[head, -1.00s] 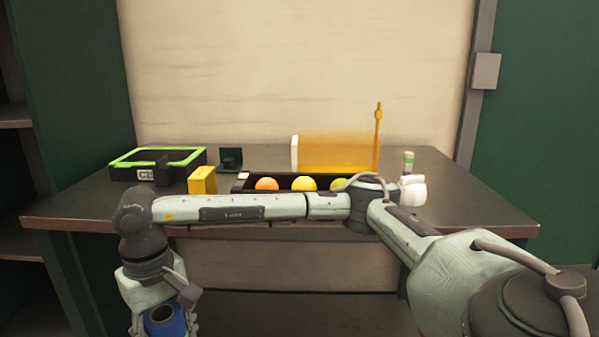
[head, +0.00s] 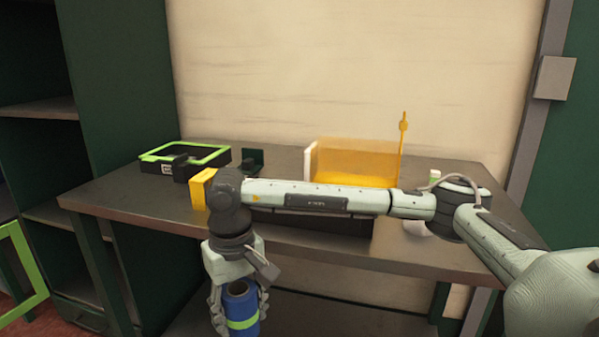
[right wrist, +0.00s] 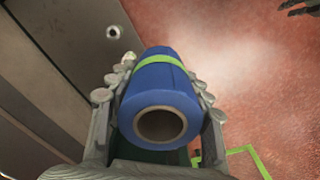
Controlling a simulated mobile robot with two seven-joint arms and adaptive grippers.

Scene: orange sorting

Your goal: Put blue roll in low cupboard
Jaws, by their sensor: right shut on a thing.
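The blue roll (head: 240,306), with a bright green band around it and a hollow core, is held in my right gripper (head: 238,305) in front of the table. In the right wrist view the blue roll (right wrist: 163,85) sits between both fingers of the right gripper (right wrist: 158,100), its open end toward the camera. At the left of the head view stands a dark green cupboard with shelves (head: 40,108). Its low part has a green-framed door (head: 22,270) at the left edge, standing out from it. My left gripper is not in view.
The dark table (head: 130,195) holds a green-rimmed black tray (head: 185,158), a yellow block (head: 202,188), a small dark green holder (head: 250,162) and an orange see-through bin (head: 350,163). Its left front corner lies between the cupboard and my right arm. Reddish floor (right wrist: 255,70) shows beside the roll.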

